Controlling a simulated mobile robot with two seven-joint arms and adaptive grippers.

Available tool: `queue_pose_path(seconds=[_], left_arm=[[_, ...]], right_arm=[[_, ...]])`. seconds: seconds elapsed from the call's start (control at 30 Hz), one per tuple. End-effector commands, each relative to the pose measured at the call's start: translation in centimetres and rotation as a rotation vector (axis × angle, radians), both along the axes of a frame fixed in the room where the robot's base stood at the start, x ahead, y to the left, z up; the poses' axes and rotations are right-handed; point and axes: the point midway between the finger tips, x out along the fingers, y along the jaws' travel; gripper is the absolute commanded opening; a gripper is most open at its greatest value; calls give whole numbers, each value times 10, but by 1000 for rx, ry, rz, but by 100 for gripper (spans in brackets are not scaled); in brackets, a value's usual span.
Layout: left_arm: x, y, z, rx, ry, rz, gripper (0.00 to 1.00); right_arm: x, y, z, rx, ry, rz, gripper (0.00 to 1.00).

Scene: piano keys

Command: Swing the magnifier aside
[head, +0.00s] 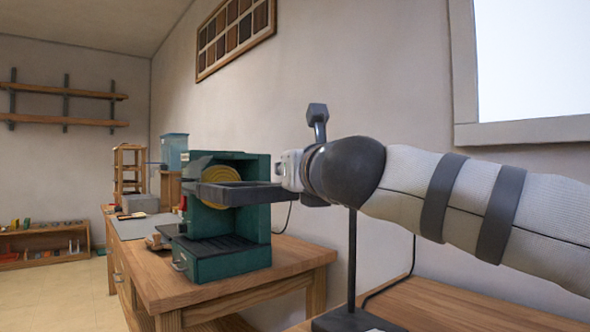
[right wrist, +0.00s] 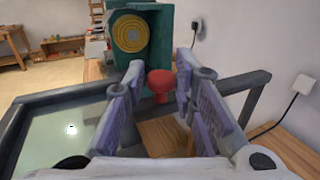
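The magnifier (head: 240,194) shows in the head view as a dark frame, seen nearly edge-on in front of the teal machine. In the right wrist view its glass pane (right wrist: 62,145) and dark rim lie at lower left, and dark bars also run to the right. A red knob (right wrist: 160,80) stands between the fingers of my right gripper (right wrist: 159,68). The fingers are spread, with a gap visible on both sides of the knob. In the head view my right gripper (head: 292,170) is at the frame's right end, its fingertips largely hidden. My left gripper is not in view.
The teal machine (head: 228,262) with a yellow coil (head: 221,186) sits on a wooden bench (head: 190,292). A black post (head: 352,262) on a dark base stands below my right arm. A dark bolt-like knob (head: 317,112) rises above my wrist. The wall is close behind.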

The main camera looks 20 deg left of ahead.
Motion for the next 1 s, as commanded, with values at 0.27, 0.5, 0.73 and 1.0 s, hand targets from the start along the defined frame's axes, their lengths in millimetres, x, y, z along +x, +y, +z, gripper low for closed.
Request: queue_pose_path(seconds=[0.27, 0.5, 0.73, 1.0], left_arm=[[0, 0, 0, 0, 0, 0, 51], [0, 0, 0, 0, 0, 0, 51], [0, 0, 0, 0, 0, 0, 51], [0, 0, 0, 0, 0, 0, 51]], right_arm=[[0, 0, 0, -1, 1, 0, 40], [-15, -12, 0, -3, 0, 2, 40], [-60, -46, 1, 0, -1, 1, 40], [-95, -70, 0, 0, 0, 1, 40]])
